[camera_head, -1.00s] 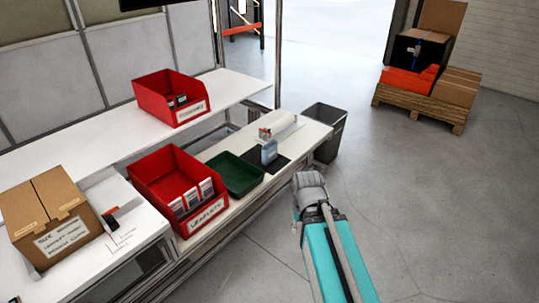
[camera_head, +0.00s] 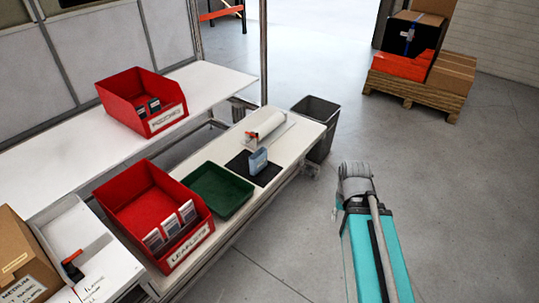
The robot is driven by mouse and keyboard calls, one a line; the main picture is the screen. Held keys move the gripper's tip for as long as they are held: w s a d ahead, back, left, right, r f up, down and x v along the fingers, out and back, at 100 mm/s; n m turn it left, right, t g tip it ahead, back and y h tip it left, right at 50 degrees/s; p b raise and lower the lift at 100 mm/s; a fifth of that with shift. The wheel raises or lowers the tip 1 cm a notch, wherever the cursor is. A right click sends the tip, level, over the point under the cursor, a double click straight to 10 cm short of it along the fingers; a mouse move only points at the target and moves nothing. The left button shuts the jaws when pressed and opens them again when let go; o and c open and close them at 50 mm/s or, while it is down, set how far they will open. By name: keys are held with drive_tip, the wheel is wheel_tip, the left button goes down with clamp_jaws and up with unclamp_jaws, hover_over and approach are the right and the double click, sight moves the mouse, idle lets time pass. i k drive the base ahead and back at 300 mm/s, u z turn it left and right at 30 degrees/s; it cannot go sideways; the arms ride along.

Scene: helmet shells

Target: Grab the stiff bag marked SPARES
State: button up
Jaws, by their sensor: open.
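A small upright pale-blue item (camera_head: 257,161) stands on a black mat (camera_head: 238,164) on the white bench. It may be a stiff bag, but I cannot read any marking on it. No SPARES lettering is legible anywhere in view. Part of my teal arm with a grey joint shows at lower right, over the floor and apart from the bench. My gripper's fingers do not show.
A green tray (camera_head: 218,207) and a red bin (camera_head: 130,206) with packets sit left of the mat. Another red bin (camera_head: 121,92) stands on the shelf. A white roll (camera_head: 266,125) lies behind the mat. A grey waste bin (camera_head: 325,112) stands at the bench end.

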sight(258, 162)
drive_tip(key=u, duration=0.05)
drive_tip(key=i, duration=1.45)
drive_tip(key=u, duration=0.7)
